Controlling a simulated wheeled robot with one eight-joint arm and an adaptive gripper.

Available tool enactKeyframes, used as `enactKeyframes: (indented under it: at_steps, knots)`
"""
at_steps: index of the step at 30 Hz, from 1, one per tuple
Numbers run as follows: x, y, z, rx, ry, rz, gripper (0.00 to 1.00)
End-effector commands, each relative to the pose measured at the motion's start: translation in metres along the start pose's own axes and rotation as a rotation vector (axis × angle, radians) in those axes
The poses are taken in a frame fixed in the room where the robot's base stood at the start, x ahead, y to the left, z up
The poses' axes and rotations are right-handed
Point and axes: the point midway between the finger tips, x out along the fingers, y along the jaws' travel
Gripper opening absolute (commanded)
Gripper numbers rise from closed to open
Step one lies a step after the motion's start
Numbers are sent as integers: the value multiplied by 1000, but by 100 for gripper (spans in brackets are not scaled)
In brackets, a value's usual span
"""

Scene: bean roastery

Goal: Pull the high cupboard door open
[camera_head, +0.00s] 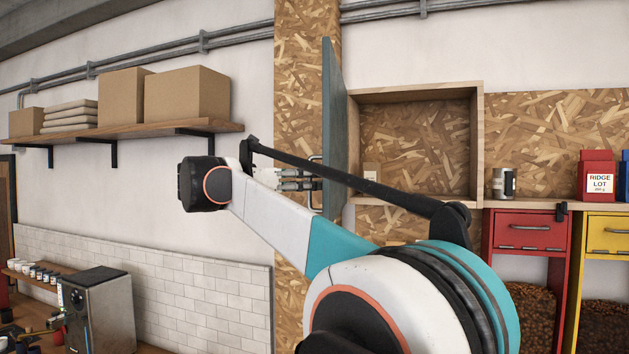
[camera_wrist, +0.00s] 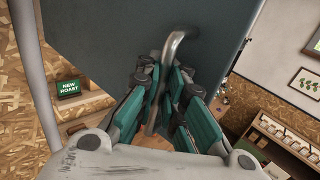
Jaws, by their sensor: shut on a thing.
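The high cupboard (camera_head: 478,140) is a wooden box on the chipboard wall in the head view. Its blue-grey door (camera_head: 334,120) stands swung wide open at the cupboard's left side, seen nearly edge-on. The door also fills the upper middle of the wrist view (camera_wrist: 110,50). A metal bar handle (camera_wrist: 178,42) sticks out from the door. My gripper (camera_wrist: 165,105) is shut around the handle, with teal finger pads on both sides of it. In the head view my gripper (camera_head: 305,181) is small and partly hidden behind my arm.
A shelf with cardboard boxes (camera_head: 187,94) is at left. A steel machine (camera_head: 100,308) stands below.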

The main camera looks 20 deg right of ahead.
Motion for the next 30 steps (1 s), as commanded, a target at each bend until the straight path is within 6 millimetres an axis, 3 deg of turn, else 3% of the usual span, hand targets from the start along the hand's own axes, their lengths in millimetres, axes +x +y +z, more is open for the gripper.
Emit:
enactKeyframes:
  at_steps: [6,8,9,20,26,30]
  knots:
    - [-1,0,-1,-2,3,-1,0]
    - [-1,0,-1,-2,3,-1,16]
    - [-1,0,-1,-2,3,0,18]
    - [-3,0,0,-1,1,1,18]
    - [-30,1,0,0,1,4,18]
    - [-60,1,0,-1,1,4,18]
